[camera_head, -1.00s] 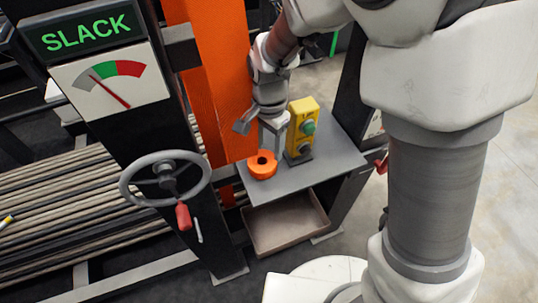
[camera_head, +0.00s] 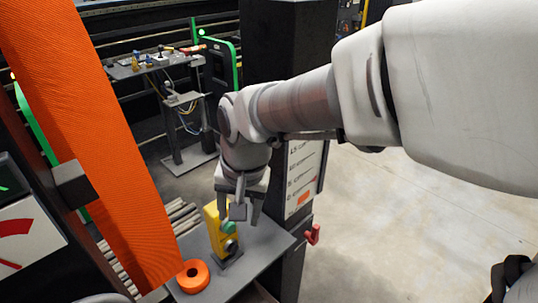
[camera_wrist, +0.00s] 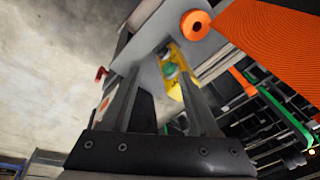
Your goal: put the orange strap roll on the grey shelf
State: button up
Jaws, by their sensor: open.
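The orange strap roll (camera_head: 201,284) lies flat, hole upward, on the left front part of the grey shelf (camera_head: 268,243). The roll also shows near the top of the wrist view (camera_wrist: 185,23), clear of the fingers. My gripper (camera_head: 240,215) is open and empty. It is raised above the shelf, up and to the right of the roll, and overlaps the yellow button box in the head view. In the wrist view my gripper's two fingers (camera_wrist: 161,78) are apart with no object held between them.
The yellow button box (camera_head: 213,233) with green and dark buttons stands on the shelf beside the roll. A wide orange strap (camera_head: 95,130) runs down at the left. A dark post (camera_head: 285,60) stands behind my gripper. Open floor (camera_head: 400,220) lies to the right.

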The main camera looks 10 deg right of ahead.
jog(key=s+d+r+n+t+h, duration=0.1)
jog(key=s+d+r+n+t, duration=0.2)
jog(key=s+d+r, duration=0.3)
jog(key=shift+s+d+n, duration=0.4)
jog(key=shift+s+d, duration=1.25)
jog(key=shift+d, duration=0.45)
